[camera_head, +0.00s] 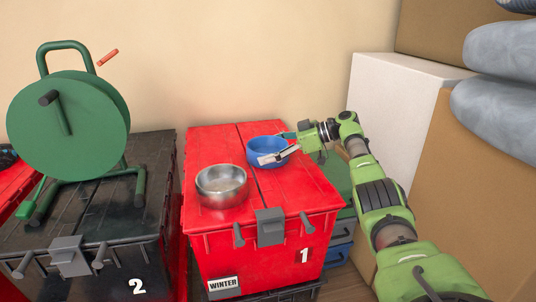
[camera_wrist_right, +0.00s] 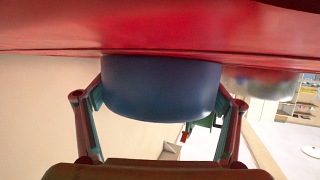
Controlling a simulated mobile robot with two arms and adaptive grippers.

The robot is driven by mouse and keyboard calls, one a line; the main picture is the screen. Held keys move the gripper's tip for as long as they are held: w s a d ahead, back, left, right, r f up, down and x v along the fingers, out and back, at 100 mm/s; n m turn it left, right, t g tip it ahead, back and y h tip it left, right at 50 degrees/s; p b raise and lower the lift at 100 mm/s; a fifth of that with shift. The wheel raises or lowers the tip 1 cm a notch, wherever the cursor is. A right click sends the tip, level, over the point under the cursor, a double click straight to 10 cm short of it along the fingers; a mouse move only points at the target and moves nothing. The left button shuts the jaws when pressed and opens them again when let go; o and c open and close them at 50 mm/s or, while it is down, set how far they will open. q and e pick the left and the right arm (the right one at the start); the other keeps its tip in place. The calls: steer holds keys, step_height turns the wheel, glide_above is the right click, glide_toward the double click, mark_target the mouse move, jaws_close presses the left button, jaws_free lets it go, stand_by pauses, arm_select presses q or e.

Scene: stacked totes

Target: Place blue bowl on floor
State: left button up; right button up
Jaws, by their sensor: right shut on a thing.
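The blue bowl (camera_head: 265,152) is at the back right of the red tote's lid (camera_head: 210,150) in the head view. My right gripper (camera_head: 284,148) reaches it from the right, with its fingers on the bowl's sides. In the right wrist view the blue bowl (camera_wrist_right: 160,88) sits between the two fingers of my right gripper (camera_wrist_right: 160,100), which are shut on it. It is at or close to the lid; a gap is hard to tell. My left gripper is not in view. A small patch of floor (camera_head: 345,284) shows at the lower right of the tote.
A metal bowl (camera_head: 222,187) stands on the red tote, left and in front of the blue bowl. A green cable reel (camera_head: 85,125) stands on a black tote (camera_head: 130,225) at the left. Cardboard boxes (camera_head: 480,190) and a white box (camera_head: 390,95) fill the right side.

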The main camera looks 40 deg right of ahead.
steer(key=shift+f, duration=0.1)
steer(key=o, duration=1.2)
